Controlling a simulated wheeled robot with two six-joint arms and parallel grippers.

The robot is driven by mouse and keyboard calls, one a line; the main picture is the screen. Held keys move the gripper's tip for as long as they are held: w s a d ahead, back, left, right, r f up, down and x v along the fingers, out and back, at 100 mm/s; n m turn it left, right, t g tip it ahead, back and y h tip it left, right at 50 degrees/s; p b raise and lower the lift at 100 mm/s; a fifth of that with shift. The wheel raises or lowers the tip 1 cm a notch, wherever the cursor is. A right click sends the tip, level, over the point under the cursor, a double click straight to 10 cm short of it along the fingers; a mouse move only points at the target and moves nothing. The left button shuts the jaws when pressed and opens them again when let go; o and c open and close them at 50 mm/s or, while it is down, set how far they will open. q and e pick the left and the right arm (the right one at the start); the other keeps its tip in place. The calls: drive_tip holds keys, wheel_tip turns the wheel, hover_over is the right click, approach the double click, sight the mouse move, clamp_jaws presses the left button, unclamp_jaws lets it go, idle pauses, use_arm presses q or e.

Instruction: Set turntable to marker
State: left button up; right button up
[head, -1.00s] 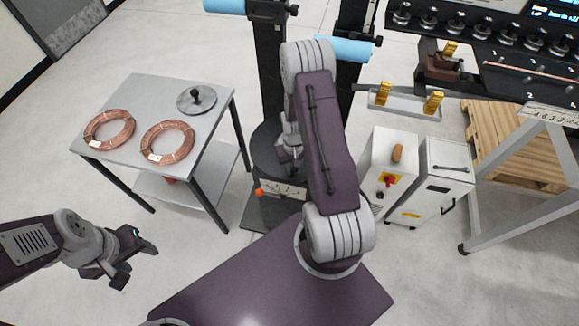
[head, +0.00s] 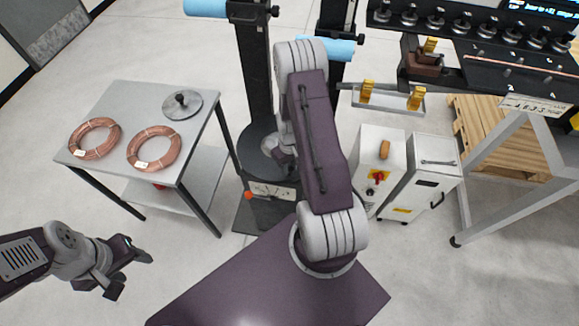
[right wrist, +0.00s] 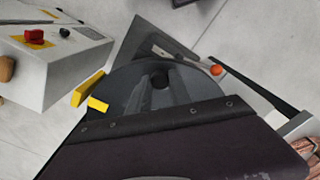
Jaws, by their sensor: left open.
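The turntable (head: 254,160) is a dark round disc at the foot of the black column, partly covered by my right arm. In the right wrist view the dark disc (right wrist: 120,90) fills the middle. One yellow mark (right wrist: 97,104) lies on its edge and another yellow piece (right wrist: 88,88) sits just beside it, close but offset. My right gripper (head: 284,150) is low over the turntable, mostly hidden by my arm, so its jaws and any contact cannot be made out. My left gripper (head: 128,268) is open and empty, over the floor at lower left.
A grey table (head: 130,98) at left holds two copper coils (head: 154,148) and a metal disc with a knob (head: 182,104). A panel with an orange knob (head: 248,195) stands before the turntable. White cabinets (head: 377,150) and a wooden pallet (head: 485,125) stand at right.

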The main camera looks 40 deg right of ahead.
drive_tip(key=o, duration=0.4)
drive_tip(key=shift+r, duration=0.15)
wheel_tip(320, 180, up, 9)
drive_tip(key=shift+f+b, duration=0.1)
drive_tip(key=shift+b, duration=0.25)
drive_tip(key=shift+a, duration=0.1)
